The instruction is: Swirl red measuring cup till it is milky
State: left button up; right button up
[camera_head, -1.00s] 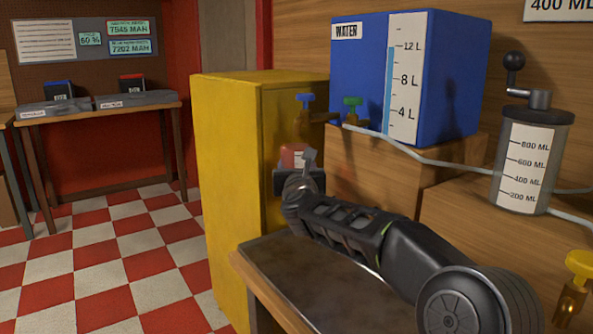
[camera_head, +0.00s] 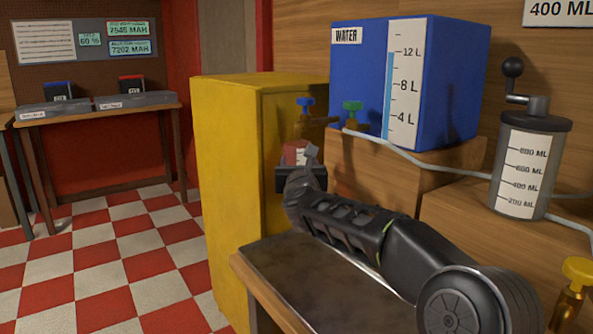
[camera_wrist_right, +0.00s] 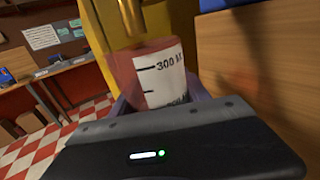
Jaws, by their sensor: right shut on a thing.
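The red measuring cup (camera_head: 294,154) is beneath the brass tap with the blue handle (camera_head: 305,106), in front of the yellow cabinet. My right gripper (camera_head: 299,168) is shut on the cup, and my arm and gripper hide its lower part. In the right wrist view the cup (camera_wrist_right: 157,77) shows a white scale marked 300 at the top. It looks tilted there, with the brass spout (camera_wrist_right: 130,18) just above it. The cup's contents are hidden, so I cannot tell whether they are milky. My left gripper is not in view.
A blue water tank (camera_head: 455,90) stands on a wooden block at the right. A second tap with a green handle (camera_head: 352,108) is near the cup. A grey cylinder with a crank (camera_head: 527,165) stands farther right. A dark-topped bench (camera_head: 310,280) lies below my arm.

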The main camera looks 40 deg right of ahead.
jog(key=a, duration=0.7)
jog(key=d, duration=0.6)
jog(key=shift+w+d, duration=0.15)
jog(key=shift+d, duration=0.2)
jog(key=shift+a, duration=0.1)
